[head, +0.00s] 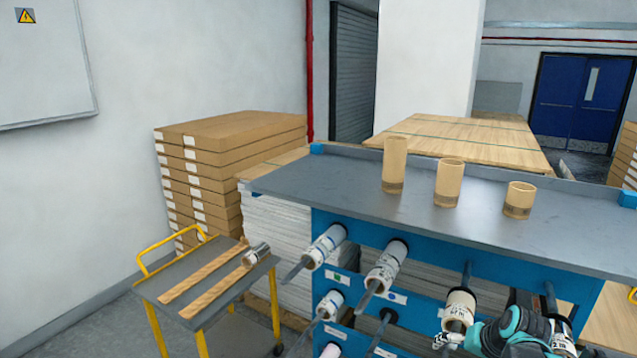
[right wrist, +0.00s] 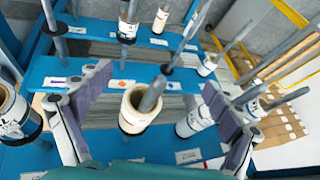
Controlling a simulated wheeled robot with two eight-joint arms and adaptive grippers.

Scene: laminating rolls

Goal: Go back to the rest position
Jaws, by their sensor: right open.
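My right gripper (head: 462,336) is at the lower right of the head view, in front of the blue rack (head: 440,240). In the right wrist view its two fingers stand wide apart, so the gripper (right wrist: 157,88) is open. A cream-white laminating roll (right wrist: 140,112) sits on a grey rod between the fingers, with a visible gap to each side. In the head view a white roll (head: 459,306) hangs on a rod just above the gripper. The gripper partly covers another roll at the lower right. My left gripper is not in view.
More rolls hang on rack rods, including upper ones (head: 326,245) and (head: 388,262). Three brown tubes (head: 395,160) stand on the rack's grey top (head: 330,180). A yellow-handled cart (head: 225,310) holds two wooden strips and a small roll. Stacked boxes (head: 230,135) stand behind it.

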